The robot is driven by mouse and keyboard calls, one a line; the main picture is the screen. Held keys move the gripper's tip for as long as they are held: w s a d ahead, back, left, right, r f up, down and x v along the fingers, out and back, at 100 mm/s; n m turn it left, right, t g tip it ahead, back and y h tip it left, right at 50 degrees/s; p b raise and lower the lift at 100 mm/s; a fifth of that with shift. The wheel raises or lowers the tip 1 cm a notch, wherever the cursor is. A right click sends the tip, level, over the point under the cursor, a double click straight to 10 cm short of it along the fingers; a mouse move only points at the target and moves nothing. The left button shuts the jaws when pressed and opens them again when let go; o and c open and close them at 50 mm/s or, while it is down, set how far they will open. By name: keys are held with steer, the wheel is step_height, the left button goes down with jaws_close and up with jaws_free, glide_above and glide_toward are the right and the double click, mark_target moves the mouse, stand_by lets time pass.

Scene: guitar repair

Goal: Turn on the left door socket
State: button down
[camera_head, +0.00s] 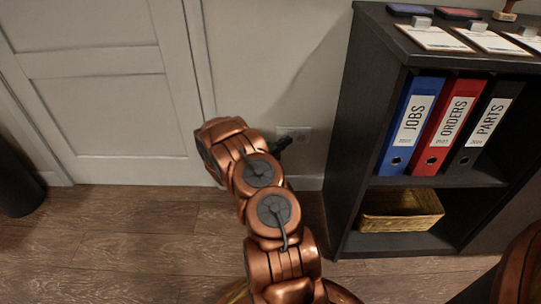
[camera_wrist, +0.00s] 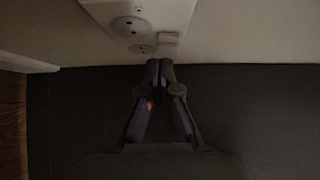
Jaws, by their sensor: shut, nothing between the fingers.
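A white wall socket (camera_head: 303,132) is low on the wall between the door and the dark shelf, partly hidden by my arm and gripper. In the wrist view its plate (camera_wrist: 112,14) fills the top middle, with round outlets and a small raised white rocker switch (camera_wrist: 168,39) at its edge. My gripper (camera_head: 284,142) is in front of the socket. In the wrist view its fingertips (camera_wrist: 160,66) are together and empty, just below the switch and close to the plate. I cannot tell if they touch it, or whether the switch is on.
The dark shelf (camera_head: 346,150) stands right of the socket, holding binders and a wicker basket (camera_head: 400,210). The pale door (camera_head: 110,90) is at left, with a dark bin (camera_head: 15,180) at the far left edge. Wooden floor (camera_head: 130,235) is clear before the door.

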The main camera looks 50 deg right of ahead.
steer(key=a+f+p, duration=0.1)
steer(key=a+p, duration=0.2)
steer(key=a, duration=0.8)
steer(key=shift+w+a, duration=0.2)
stand_by(0.6)
